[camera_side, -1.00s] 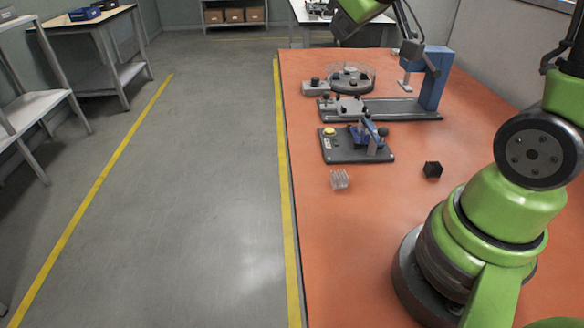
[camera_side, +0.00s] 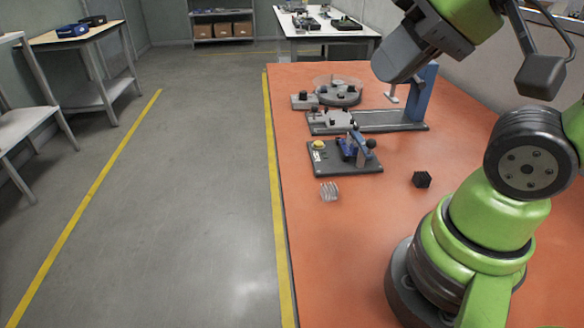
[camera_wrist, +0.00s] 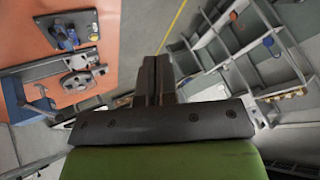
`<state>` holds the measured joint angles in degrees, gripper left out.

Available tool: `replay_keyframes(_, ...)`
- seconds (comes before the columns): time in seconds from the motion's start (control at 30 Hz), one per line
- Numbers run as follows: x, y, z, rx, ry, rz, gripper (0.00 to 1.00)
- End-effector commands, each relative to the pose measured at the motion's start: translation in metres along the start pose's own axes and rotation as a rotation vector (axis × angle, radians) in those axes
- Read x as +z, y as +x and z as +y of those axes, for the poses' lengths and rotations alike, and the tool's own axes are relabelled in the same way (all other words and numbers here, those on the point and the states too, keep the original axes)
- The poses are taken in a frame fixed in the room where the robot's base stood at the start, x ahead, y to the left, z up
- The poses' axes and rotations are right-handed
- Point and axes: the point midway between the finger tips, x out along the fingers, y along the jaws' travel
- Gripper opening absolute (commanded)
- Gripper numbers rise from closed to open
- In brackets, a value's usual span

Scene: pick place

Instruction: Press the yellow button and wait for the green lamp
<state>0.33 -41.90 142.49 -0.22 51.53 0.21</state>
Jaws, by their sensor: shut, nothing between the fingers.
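The yellow button (camera_side: 318,144) is a small round cap on the left back part of a dark base plate (camera_side: 345,168) on the orange table. A blue clamp-like device (camera_side: 354,148) with a dark round knob stands on the same plate. My gripper (camera_side: 384,76) is high above the table in the side view, up and to the right of the button and well apart from it. In the wrist view my gripper (camera_wrist: 157,62) has its two fingers together with nothing between them. The plate shows there at upper left, off to the side of the fingers. I see no lit green lamp.
Behind the plate are a fixture with a blue post (camera_side: 422,95) and a round clear-walled dish (camera_side: 338,90). A clear ribbed block (camera_side: 329,191) and a black cube (camera_side: 422,179) lie in front. The orange table (camera_side: 340,250) is clear towards the front left.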

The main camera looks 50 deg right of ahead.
Motion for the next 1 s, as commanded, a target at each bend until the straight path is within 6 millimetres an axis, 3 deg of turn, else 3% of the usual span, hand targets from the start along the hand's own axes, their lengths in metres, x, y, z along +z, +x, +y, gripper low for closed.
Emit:
replay_keyframes(0.27, -0.055, 0.02, 0.009, 0.12, 0.068, -0.022, 0.0)
replay_keyframes(0.47, -0.106, 0.053, 0.033, 0.232, 0.133, -0.045, 0.0)
replay_keyframes(0.7, -0.154, 0.104, 0.081, 0.355, 0.212, -0.081, 0.0)
replay_keyframes(1.0, -0.181, 0.172, 0.161, 0.481, 0.297, -0.131, 0.0)
